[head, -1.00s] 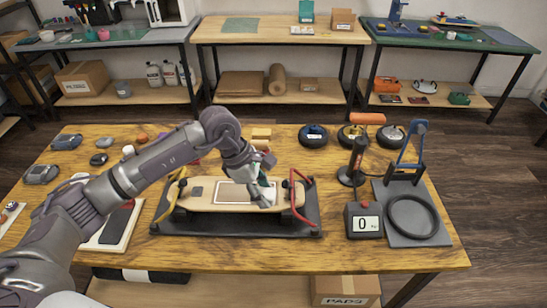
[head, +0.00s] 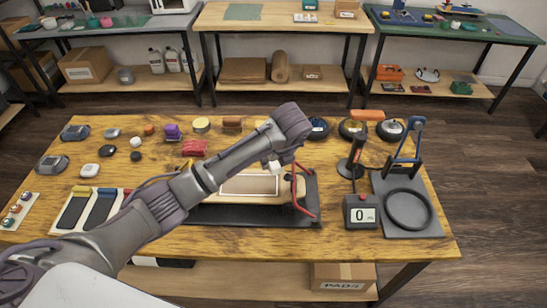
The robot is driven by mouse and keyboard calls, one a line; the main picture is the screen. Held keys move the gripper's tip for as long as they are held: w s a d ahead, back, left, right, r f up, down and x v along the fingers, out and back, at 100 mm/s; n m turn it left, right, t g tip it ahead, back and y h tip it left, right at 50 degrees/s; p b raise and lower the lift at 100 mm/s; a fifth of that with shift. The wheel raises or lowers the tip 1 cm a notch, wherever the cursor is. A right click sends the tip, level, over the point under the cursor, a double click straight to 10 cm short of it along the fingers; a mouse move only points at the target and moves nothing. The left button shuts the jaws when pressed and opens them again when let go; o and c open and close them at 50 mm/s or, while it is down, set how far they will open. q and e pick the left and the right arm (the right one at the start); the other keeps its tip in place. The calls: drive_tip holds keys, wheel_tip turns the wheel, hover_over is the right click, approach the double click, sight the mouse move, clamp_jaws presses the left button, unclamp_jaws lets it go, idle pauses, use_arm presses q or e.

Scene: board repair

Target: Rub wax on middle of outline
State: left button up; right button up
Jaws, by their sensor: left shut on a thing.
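The skateboard deck (head: 225,196) lies on a dark stand in the middle of the wooden table. A pale rectangular outline (head: 250,184) shows on its top, and my arm hides the deck's left part. My left gripper (head: 274,167) is just above the far right part of the outline, mostly hidden behind its own wrist. It is shut on a small pale thing that looks like the wax; I cannot tell whether this touches the deck. My right gripper is not in view.
A red clamp arm (head: 302,196) stands at the deck's right end. Further right are a scale display (head: 362,213), a black ring on a grey plate (head: 408,210) and a blue frame (head: 412,140). Several small items lie at the left, with a tray of dark pads (head: 88,207).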

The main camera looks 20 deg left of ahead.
use_arm(q)
drive_tip(key=shift+f+b, duration=1.8)
drive_tip(key=shift+f, duration=1.05)
drive_tip(key=shift+f+b, duration=0.35)
drive_tip(key=shift+f, duration=0.15)
drive_tip(key=shift+r, duration=0.1)
